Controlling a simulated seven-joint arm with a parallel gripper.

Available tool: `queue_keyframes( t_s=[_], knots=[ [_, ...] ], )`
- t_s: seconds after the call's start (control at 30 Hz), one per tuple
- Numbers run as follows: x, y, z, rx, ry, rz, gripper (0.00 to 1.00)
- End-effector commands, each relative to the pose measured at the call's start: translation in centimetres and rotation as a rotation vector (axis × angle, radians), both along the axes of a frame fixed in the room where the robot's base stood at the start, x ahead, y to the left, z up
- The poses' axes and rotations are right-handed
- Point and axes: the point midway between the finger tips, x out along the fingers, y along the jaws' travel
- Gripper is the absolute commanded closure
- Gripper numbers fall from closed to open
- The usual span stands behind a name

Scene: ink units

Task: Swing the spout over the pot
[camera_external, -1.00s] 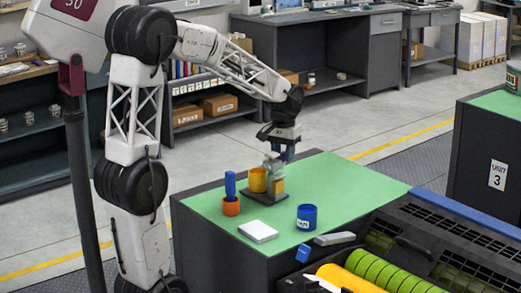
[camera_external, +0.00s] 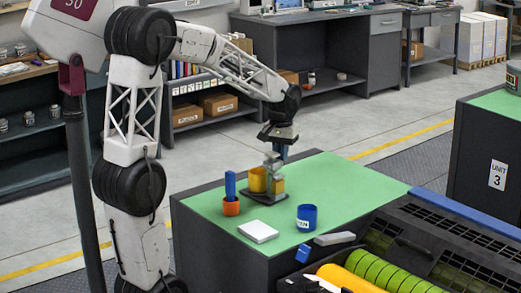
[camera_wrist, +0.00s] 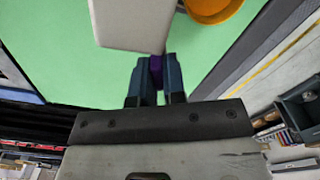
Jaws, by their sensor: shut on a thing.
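The yellow-orange pot (camera_external: 258,180) stands upright on a dark base plate on the green bench top; part of it shows at the top of the wrist view (camera_wrist: 208,8). Beside it, to its right, is a yellow block (camera_external: 278,186) with a grey part (camera_external: 271,159) above it. In the wrist view a pale grey block (camera_wrist: 132,22), possibly the spout, lies just beyond my fingertips. My gripper (camera_wrist: 155,64) is shut on a small purple piece (camera_wrist: 156,72), mostly hidden between the fingers. I cannot tell how the purple piece joins the grey parts.

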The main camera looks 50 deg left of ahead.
Motion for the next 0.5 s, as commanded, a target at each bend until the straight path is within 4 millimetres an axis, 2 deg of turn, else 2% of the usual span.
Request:
queue_keyframes(
  t_s=[0.5],
  knots=[
    [-1.9,2.2,0.0,0.000,0.001,0.435,1.00]
  ],
)
